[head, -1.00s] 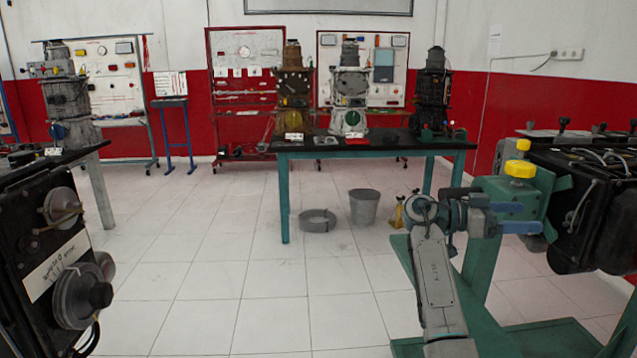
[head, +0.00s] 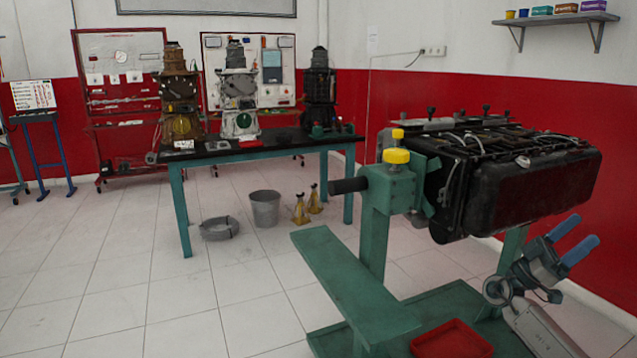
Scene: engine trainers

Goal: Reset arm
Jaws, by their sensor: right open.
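My right arm comes in from the lower right corner. Its gripper (head: 586,230) has two blue fingers, spread apart and pointing up and right, with nothing between them. The gripper appears clear of both, though the exact gap cannot be told. My left arm and gripper are not in view.
The stand has yellow knobs (head: 397,156), a dark handle (head: 349,185) and a base with a red tray (head: 452,340). A green-legged table (head: 255,147) bears several engine parts. A bucket (head: 265,208) and yellow jack stands (head: 301,210) are on the floor.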

